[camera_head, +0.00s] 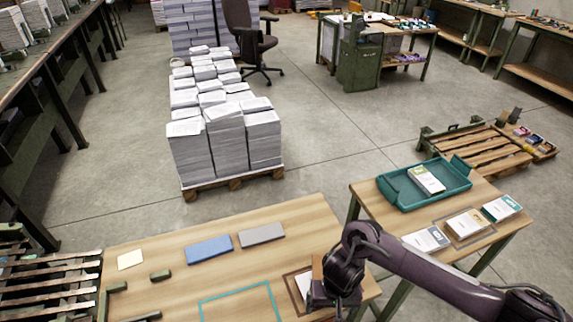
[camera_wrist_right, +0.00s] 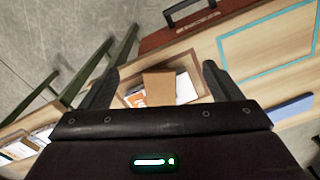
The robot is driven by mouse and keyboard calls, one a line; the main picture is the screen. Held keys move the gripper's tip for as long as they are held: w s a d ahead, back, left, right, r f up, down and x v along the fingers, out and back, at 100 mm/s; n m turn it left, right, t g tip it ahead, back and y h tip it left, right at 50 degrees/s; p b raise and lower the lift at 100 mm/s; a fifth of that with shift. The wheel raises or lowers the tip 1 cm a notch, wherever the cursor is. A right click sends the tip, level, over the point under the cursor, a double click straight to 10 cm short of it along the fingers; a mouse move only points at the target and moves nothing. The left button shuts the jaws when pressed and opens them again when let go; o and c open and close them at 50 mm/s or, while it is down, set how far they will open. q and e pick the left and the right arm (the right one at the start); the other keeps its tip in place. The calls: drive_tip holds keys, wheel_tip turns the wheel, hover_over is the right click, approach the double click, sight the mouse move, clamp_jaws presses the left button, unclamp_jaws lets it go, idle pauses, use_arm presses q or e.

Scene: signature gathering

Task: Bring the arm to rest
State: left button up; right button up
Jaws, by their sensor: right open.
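My right gripper (camera_head: 322,292) is over the right end of the near wooden table (camera_head: 240,260), and its arm comes in from the right. In the right wrist view, the right gripper (camera_wrist_right: 160,78) has its two dark fingers spread wide. A brown block (camera_wrist_right: 158,88) shows between them, with white printed paper (camera_wrist_right: 186,88) beside and behind it inside a brown outlined area. I cannot tell how far below the fingers the block is. In the head view, the gripper partly hides this block (camera_head: 318,268) and the paper. My left gripper is not in view.
A teal tray (camera_head: 398,200) holding a booklet stands on the right table, with several booklets in front. A blue slab (camera_head: 209,249), a grey slab (camera_head: 261,235) and a teal outline (camera_head: 236,291) are on the near table. Paper stacks (camera_head: 225,140) stand on a pallet behind.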

drive_tip(key=a+r+n+t+y, duration=0.2)
drive_tip(key=a+r+n+y, duration=0.1)
drive_tip(key=a, duration=0.8)
wheel_tip(320, 180, up, 8)
drive_tip(key=a+t+y, duration=0.1)
drive_tip(key=t, duration=0.2)
drive_tip(key=s+d+r+m+g+h, duration=0.15)
drive_tip(key=s+d, duration=0.25)
drive_tip(key=d, duration=0.6)
drive_tip(key=s+d+r+n+h, duration=0.1)
drive_tip(key=s+d+h, duration=0.25)
drive_tip(key=d, duration=0.65)
wheel_tip(320, 180, down, 35)
drive_tip(key=s+g+y+b, duration=0.1)
drive_tip(key=s+b, duration=0.2)
drive_tip(key=b, duration=0.2)
use_arm(q)
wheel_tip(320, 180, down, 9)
drive_tip(key=b, duration=0.3)
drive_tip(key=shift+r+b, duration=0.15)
drive_tip(key=shift+b, duration=0.2)
use_arm(e)
drive_tip(key=s+d+f, duration=0.2)
drive_tip(key=s+f, duration=0.7)
drive_tip(key=f, duration=0.2)
drive_tip(key=s+d+f+g, duration=0.1)
drive_tip(key=s+d+f, duration=0.1)
drive_tip(key=s+f, duration=0.8)
drive_tip(key=shift+s+f, duration=0.25)
drive_tip(key=shift+f, duration=0.3)
